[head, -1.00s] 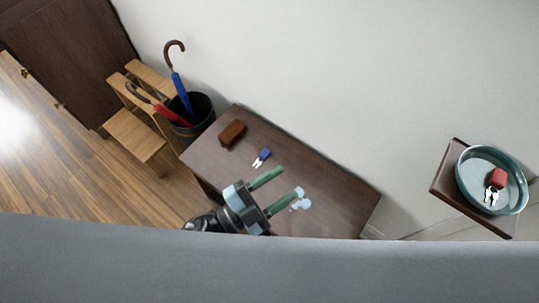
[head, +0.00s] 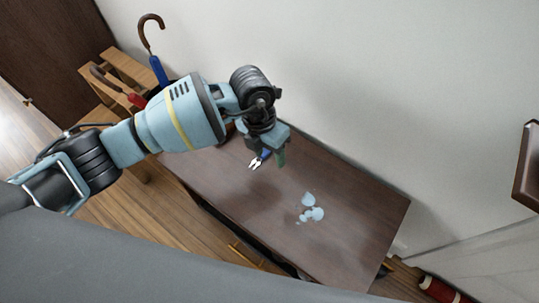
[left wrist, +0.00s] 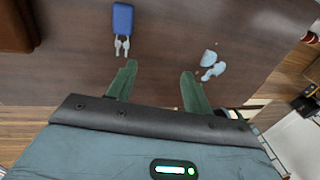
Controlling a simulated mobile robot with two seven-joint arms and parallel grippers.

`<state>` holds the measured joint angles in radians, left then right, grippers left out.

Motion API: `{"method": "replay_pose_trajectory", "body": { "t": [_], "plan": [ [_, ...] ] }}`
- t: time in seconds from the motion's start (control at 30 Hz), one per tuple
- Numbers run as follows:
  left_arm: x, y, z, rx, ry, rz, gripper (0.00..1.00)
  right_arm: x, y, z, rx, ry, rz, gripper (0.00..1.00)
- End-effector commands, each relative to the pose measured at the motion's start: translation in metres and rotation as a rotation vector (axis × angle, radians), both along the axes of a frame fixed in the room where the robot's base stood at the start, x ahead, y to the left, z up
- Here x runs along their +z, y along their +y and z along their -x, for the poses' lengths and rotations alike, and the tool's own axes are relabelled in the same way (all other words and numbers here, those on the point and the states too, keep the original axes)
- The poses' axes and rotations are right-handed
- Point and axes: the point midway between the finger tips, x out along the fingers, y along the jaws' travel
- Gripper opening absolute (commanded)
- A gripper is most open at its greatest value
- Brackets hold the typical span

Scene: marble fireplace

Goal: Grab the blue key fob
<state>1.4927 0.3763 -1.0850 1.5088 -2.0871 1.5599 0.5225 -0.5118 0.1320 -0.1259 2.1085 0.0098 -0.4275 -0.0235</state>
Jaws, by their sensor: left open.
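The blue key fob (head: 265,153) lies on the dark wooden table (head: 350,215) with its silver keys pointing toward me. In the head view my left gripper (head: 281,156) hangs over the table beside the fob and hides part of it. In the left wrist view the whole fob (left wrist: 122,18) shows beyond the fingertips, in line with the left finger. My left gripper (left wrist: 159,70) is open, with nothing between its green fingers. My right gripper is not in view.
Pale blue pieces (head: 311,210) lie on the table right of the fob. A brown block (left wrist: 14,27) lies left of it. Umbrellas (head: 158,70) and a wooden stool stand behind my left arm. A dark shelf edge (head: 527,165) is at far right.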

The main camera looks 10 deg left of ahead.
Motion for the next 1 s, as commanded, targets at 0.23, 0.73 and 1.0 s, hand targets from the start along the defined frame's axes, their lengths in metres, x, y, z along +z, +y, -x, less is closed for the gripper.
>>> {"method": "replay_pose_trajectory", "body": {
  "t": [0.23, 0.73, 1.0],
  "plan": [
    [0.004, 0.037, -0.035, 0.024, -0.085, -0.184, 0.51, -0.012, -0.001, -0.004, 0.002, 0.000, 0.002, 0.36],
    [-0.021, 0.037, -0.036, 0.024, -0.085, -0.184, 0.51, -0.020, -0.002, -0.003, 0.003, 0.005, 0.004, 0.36],
    [-0.035, 0.035, -0.037, 0.023, -0.084, -0.183, 0.51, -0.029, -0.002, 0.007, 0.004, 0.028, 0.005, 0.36]
  ]
}}
